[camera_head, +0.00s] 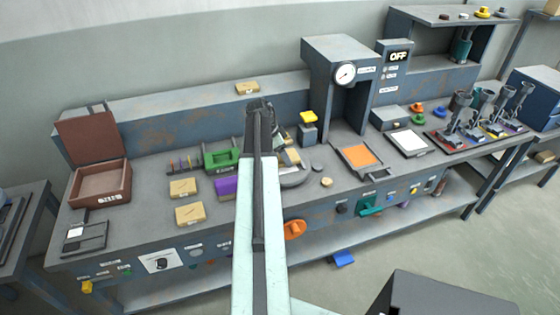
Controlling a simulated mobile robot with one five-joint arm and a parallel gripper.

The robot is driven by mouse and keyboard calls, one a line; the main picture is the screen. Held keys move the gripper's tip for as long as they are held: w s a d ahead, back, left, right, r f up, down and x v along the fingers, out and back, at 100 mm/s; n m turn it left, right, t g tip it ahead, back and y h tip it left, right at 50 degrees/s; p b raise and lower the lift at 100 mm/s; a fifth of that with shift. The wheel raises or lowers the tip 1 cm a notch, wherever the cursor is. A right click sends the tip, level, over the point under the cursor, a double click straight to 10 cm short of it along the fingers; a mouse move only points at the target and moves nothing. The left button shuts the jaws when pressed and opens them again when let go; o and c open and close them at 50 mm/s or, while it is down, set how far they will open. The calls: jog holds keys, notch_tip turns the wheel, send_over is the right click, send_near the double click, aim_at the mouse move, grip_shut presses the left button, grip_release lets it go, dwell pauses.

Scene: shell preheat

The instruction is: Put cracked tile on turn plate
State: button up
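My arm reaches up the middle of the head view, and my gripper (260,108) is at its far end over the workbench. The fingers are dark and small, so I cannot tell whether they are open or hold anything. A grey rounded plate (296,179) lies on the bench just right of my arm, partly hidden by it; it may be the turn plate. I cannot pick out the cracked tile for sure. Tan labelled blocks lie left of my arm, one farther back (183,188) and one nearer (190,214). Part of the bench behind my arm is hidden.
A press with a gauge (328,60) stands behind an orange-topped tray (361,156). A brown open box (101,183) is at the left. A green holder (220,159) and purple block (226,188) sit near my arm. A white panel (409,142) lies to the right.

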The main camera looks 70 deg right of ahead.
notch_tip(320, 180, down, 3)
jog(key=shift+r+b, duration=0.2)
jog(key=shift+b, duration=0.5)
jog(key=shift+w+a+r, duration=0.1)
jog(key=shift+w+r, duration=0.05)
jog(key=shift+r, duration=0.05)
jog(key=shift+f, duration=0.1)
jog(key=o, duration=1.9)
jog(key=shift+c, duration=0.2)
jog(key=shift+r+p, duration=0.25)
jog(key=shift+p, duration=0.1)
jog(key=p+v, duration=1.1)
jog(key=shift+r, duration=0.4)
